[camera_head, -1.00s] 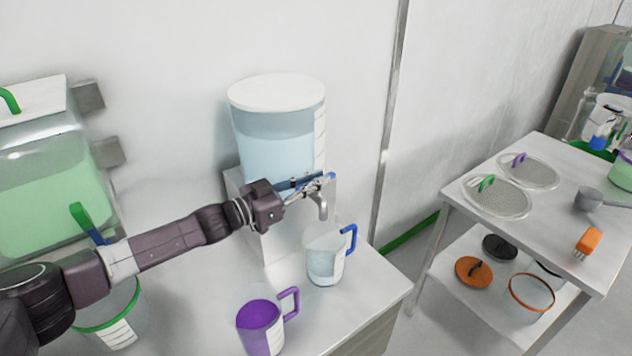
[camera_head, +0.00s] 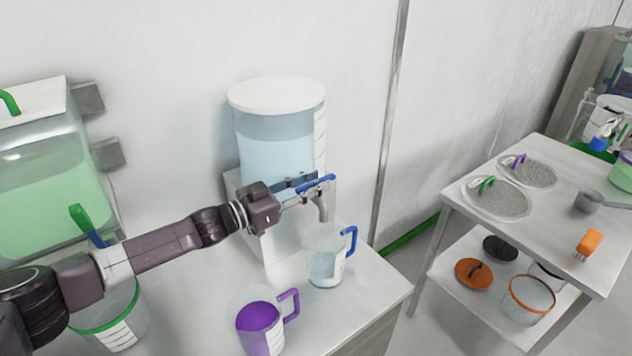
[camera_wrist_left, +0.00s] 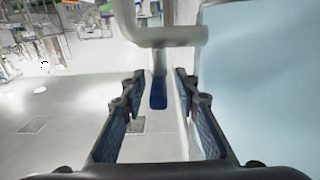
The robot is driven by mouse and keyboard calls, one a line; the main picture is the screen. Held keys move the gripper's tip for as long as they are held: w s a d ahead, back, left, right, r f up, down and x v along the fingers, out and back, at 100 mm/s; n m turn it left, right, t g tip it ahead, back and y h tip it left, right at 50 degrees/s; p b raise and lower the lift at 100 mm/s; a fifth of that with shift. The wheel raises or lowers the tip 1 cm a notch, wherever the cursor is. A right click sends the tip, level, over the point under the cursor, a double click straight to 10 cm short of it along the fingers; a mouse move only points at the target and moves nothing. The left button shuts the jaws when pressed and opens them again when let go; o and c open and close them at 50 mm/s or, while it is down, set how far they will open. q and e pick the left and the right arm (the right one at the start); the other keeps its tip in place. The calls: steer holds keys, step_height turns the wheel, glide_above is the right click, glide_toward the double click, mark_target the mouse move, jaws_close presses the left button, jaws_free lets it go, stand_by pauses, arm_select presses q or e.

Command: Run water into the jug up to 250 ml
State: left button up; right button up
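A clear jug with a blue handle (camera_head: 326,262) stands upright on the white counter under the metal spout (camera_head: 321,208) of a water tank (camera_head: 275,150). Pale water fills its lower part; I cannot read the level against its marks. I cannot make out a stream. My left gripper (camera_head: 312,189) is at the tap, by its blue lever (camera_head: 318,183). In the left wrist view, the gripper's fingers (camera_wrist_left: 158,98) stand apart, with the blue lever (camera_wrist_left: 158,92) in the gap and no clear contact. The right gripper is not in view.
A jug of purple liquid (camera_head: 260,328) stands at the counter's front. A green-rimmed container (camera_head: 118,325) and a tank of green liquid (camera_head: 45,195) are at left. A separate table (camera_head: 545,225) at right holds mesh lids (camera_head: 498,199) and a scoop (camera_head: 589,200).

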arm_select(q)
steer(key=v, duration=1.1)
steer(key=shift+a, duration=0.1)
